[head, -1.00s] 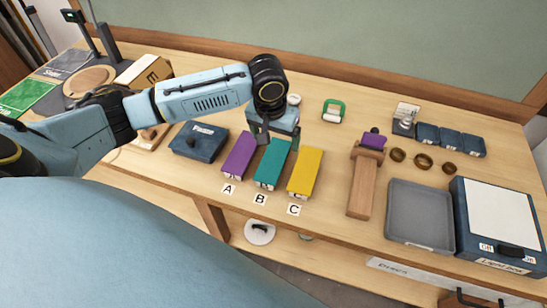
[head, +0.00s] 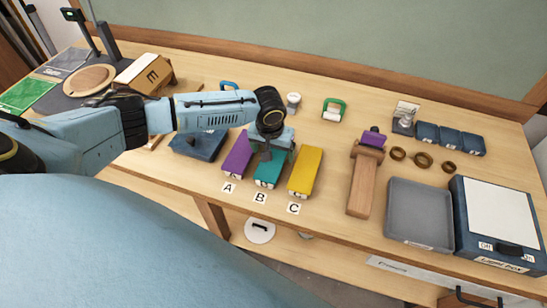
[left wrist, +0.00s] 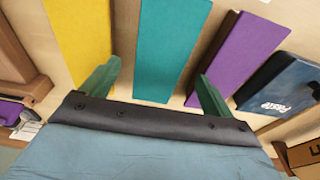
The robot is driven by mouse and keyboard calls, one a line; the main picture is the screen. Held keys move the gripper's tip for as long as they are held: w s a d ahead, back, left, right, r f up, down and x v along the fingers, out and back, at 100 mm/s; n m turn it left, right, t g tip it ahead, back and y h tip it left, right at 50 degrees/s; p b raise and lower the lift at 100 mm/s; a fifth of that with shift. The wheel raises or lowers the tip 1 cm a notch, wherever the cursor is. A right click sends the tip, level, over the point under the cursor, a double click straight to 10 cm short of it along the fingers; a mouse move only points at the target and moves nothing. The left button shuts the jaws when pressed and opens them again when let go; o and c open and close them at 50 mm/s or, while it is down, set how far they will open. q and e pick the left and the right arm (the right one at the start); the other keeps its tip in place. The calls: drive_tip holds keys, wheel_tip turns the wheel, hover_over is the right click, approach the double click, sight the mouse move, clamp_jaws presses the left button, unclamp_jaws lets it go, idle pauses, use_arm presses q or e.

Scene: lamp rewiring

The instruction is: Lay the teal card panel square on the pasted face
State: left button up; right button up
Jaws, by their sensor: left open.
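The teal card panel (head: 267,178) lies at label B, between the purple panel (head: 236,160) and the yellow panel (head: 305,170). My left gripper (head: 267,154) is open and empty over the teal panel and hides part of it. In the left wrist view the open fingers (left wrist: 158,75) stand to either side of the teal panel (left wrist: 168,50); I cannot tell how high above it they are. No pasted face can be picked out. My right gripper is not in view.
A dark blue box (head: 198,144) marked Paste sits left of the panels. To the right are a wooden tool (head: 362,185) with a purple block, a grey tray (head: 418,215) and a light box (head: 503,215). Bench room is free between yellow panel and wooden tool.

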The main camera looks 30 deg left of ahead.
use_arm(q)
drive_tip(key=shift+w+f, duration=0.15)
drive_tip(key=shift+f, duration=0.8)
drive_tip(key=c, duration=1.1)
drive_tip(key=shift+o, duration=0.2)
drive_tip(key=shift+r, duration=0.1)
